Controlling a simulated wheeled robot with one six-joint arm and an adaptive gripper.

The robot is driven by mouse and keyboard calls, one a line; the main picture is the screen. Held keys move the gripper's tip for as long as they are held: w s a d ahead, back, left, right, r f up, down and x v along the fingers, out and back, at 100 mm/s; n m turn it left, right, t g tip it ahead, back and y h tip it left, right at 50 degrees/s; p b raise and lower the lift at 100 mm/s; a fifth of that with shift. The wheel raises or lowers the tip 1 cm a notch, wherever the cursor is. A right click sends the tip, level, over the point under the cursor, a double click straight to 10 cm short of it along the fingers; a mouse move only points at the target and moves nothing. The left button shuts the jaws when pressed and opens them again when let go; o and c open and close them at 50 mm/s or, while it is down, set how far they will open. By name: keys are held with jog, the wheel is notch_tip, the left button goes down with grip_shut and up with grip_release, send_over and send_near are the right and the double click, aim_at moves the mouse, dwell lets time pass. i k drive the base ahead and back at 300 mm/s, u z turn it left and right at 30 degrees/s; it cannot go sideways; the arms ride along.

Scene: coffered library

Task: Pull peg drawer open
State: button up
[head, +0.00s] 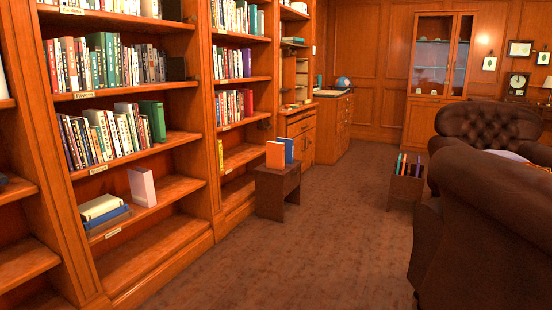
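I cannot tell which drawer is the peg drawer; no pegs can be made out. A wooden chest (335,125) with what look like several drawer fronts stands at the back, past the bookcases. A wooden desk unit (300,130) is set into the shelving just before it, with a drawer-like front below its writing surface. All the fronts look closed, but they are small and far off. My gripper is not in view.
Tall bookcases (205,130) line the left side. A small wooden stool (278,190) with an orange book (275,155) and a blue book stands before them. Brown armchairs (490,220) and a low book holder (403,190) stand at right. Carpet (335,220) between is clear.

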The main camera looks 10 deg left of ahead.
aim_at(292, 130)
jog(key=z, duration=0.05)
jog(key=i, duration=6.05)
jog(key=u, duration=0.05)
